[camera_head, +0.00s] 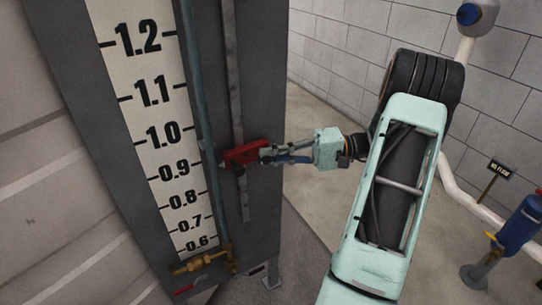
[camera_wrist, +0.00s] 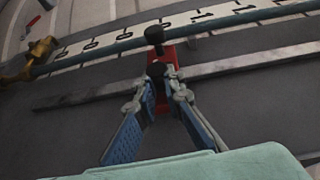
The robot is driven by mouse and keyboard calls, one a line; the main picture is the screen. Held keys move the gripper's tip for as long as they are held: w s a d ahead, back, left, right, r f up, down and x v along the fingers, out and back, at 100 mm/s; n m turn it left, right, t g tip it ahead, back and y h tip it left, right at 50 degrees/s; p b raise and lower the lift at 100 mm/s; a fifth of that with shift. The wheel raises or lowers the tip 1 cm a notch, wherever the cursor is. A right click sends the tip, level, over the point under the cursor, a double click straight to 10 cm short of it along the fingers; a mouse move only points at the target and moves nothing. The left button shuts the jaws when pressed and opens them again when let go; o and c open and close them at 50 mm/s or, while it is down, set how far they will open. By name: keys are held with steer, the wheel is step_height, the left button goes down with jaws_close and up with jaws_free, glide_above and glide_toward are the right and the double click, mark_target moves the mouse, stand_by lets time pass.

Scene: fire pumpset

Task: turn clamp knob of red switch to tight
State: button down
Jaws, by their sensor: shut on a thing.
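The red switch (camera_head: 242,153) is a small red block mounted on a grey vertical rail beside the level gauge. In the wrist view the red switch (camera_wrist: 167,54) shows just past my fingertips. A black clamp knob (camera_wrist: 156,69) sits at its near end, between the fingertips. A second black part stands at its far end, by the gauge pipe. My gripper (camera_head: 266,153) reaches in from the right and meets the switch's right end. In the wrist view my gripper (camera_wrist: 161,82) is closed around the knob. The fingers partly hide the knob, and its turn angle cannot be told.
The white gauge scale (camera_head: 165,135) and a thin blue-grey pipe (camera_head: 198,90) run just left of the switch. A brass valve (camera_head: 203,261) is below. A blue device (camera_head: 519,226) and white pipe stand at the right. Floor between is clear.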

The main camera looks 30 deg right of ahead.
steer(key=shift+y, duration=0.5)
steer(key=c, duration=2)
jaws_free()
steer(key=shift+a, duration=0.1)
steer(key=shift+c, duration=0.2)
steer(key=v, duration=1.2)
steer(key=shift+s, duration=0.1)
